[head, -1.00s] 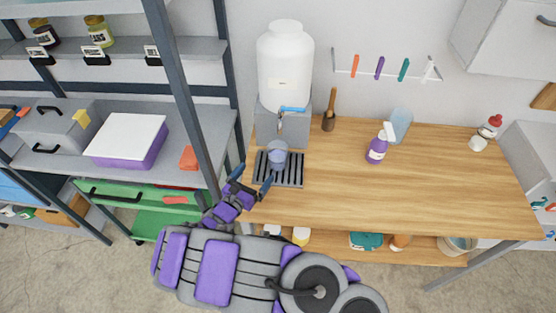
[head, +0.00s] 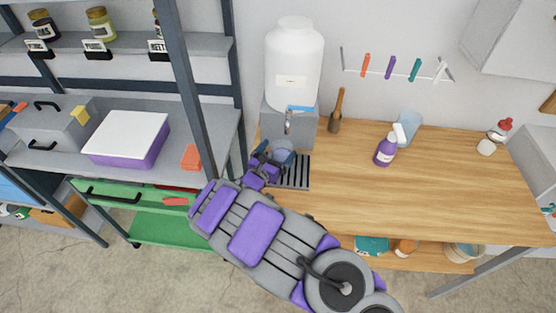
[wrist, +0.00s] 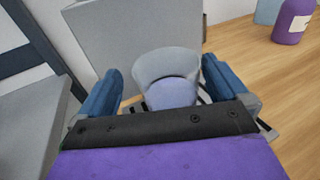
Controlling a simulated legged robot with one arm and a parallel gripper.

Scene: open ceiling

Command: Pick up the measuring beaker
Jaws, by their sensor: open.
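The measuring beaker (head: 281,153) is a small translucent grey-blue cup. It stands on the dark slotted drip tray (head: 298,172), below the tap of the white tank. In the wrist view the beaker (wrist: 167,68) sits between the two blue fingers, with bluish contents or an inner surface showing. My gripper (wrist: 160,90) is open, with a finger on each side of the beaker and visible gaps to it. In the head view my gripper (head: 270,158) is at the beaker's left front. The beaker's lower part is hidden by the gripper body.
The white tank (head: 293,70) on its grey stand rises behind the beaker. A grey shelf post (head: 190,90) stands close on the left. The wooden tabletop (head: 430,195) is mostly clear.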

